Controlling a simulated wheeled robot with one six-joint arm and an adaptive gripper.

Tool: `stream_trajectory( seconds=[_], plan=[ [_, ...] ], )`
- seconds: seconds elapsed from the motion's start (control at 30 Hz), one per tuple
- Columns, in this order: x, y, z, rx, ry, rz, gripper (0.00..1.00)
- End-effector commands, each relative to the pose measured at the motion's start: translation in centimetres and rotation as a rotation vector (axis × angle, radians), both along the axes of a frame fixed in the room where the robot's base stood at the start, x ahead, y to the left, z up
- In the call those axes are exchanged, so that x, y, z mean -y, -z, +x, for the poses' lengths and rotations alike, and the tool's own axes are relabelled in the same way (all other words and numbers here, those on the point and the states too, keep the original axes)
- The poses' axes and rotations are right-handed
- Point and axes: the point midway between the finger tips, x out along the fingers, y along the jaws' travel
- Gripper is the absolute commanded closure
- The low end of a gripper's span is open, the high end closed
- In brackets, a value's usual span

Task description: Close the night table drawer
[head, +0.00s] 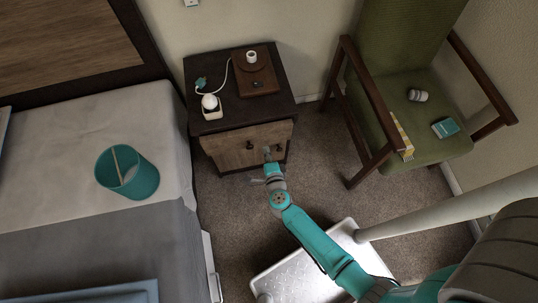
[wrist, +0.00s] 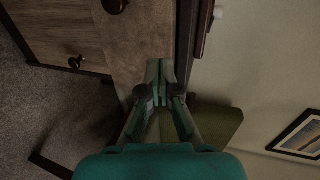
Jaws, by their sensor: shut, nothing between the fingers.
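The night table (head: 224,61) has a dark top and a light wood drawer front (head: 222,150) with dark round knobs. In the head view the drawer front sits close under the top's front edge; I cannot tell whether a small gap is left. A lower front (wrist: 50,25) with a knob shows at left.
The bed (head: 60,150) with a teal bin (head: 141,184) stands left. A green armchair (head: 395,95) stands right. A white clock-like item (head: 211,107) and a wooden stand (head: 262,75) are on the table top.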

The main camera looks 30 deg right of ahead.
Motion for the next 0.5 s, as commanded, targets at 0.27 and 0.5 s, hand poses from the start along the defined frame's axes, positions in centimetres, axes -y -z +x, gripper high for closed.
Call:
stream_trajectory(
  seconds=[0.27,0.5],
  plan=[
    [1.5,1.1,4.6,0.001,0.001,0.0,1.0],
    [2.2,1.1,6.9,0.0,0.0,0.001,1.0]
  ],
)
